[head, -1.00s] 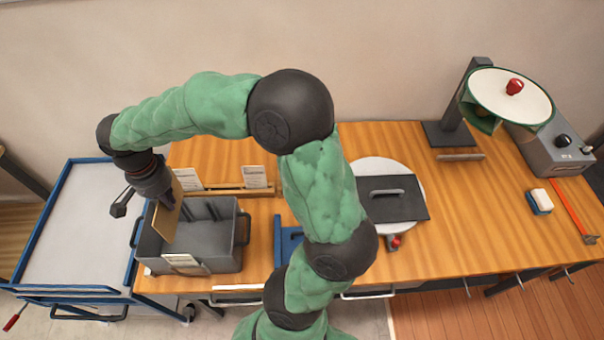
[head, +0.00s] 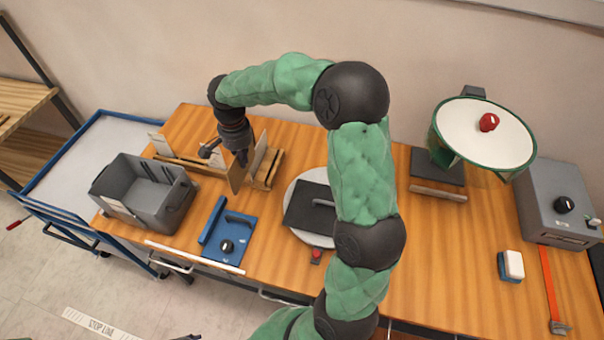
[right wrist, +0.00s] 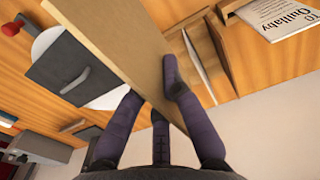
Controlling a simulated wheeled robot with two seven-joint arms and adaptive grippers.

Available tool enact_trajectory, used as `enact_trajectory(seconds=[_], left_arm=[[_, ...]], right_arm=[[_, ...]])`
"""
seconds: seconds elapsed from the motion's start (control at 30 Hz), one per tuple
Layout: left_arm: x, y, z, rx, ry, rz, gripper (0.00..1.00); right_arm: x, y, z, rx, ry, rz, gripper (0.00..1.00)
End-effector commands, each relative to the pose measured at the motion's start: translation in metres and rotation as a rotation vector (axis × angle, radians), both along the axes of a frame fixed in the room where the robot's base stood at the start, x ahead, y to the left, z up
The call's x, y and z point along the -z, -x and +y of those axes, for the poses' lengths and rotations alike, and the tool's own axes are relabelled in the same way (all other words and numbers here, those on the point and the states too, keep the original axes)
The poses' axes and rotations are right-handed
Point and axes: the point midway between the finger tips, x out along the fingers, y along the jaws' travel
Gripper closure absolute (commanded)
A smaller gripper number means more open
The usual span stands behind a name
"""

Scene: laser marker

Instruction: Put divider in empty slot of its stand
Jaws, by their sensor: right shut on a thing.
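My right gripper (head: 241,157) is shut on a thin wooden divider (head: 237,178), which hangs upright below it at the right part of the wooden stand (head: 191,166). In the right wrist view, the gripper's dark fingers (right wrist: 160,100) grip the divider (right wrist: 112,32) on both faces. The stand's wooden part (right wrist: 226,62) lies just to the right of the divider, with thin upright panels beside it. In the head view the divider and gripper hide part of the stand, and I cannot tell whether the divider touches it. My left gripper is not in view.
A grey bin (head: 118,206) stands left at the table front. A blue fixture (head: 230,250) lies in front of the stand. A round white plate (head: 290,222) with a dark plate (head: 301,207) is to the right.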

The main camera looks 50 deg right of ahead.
Motion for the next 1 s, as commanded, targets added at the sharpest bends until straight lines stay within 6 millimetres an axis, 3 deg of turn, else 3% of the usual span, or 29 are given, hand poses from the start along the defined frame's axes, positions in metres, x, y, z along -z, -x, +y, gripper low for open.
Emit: enact_trajectory(seconds=[0.17, 0.6, 0.8, 1.0], left_arm=[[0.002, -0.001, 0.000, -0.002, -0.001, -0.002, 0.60], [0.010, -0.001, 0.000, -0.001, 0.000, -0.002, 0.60], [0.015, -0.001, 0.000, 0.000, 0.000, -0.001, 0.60], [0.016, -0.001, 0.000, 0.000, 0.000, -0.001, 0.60]], right_arm=[[0.008, -0.006, -0.011, -0.002, 0.000, 0.000, 1.00], [0.054, -0.030, -0.095, 0.000, -0.001, 0.003, 1.00], [0.083, -0.036, -0.118, -0.002, -0.001, 0.002, 1.00], [0.092, -0.039, -0.127, -0.002, 0.000, -0.001, 1.00]])
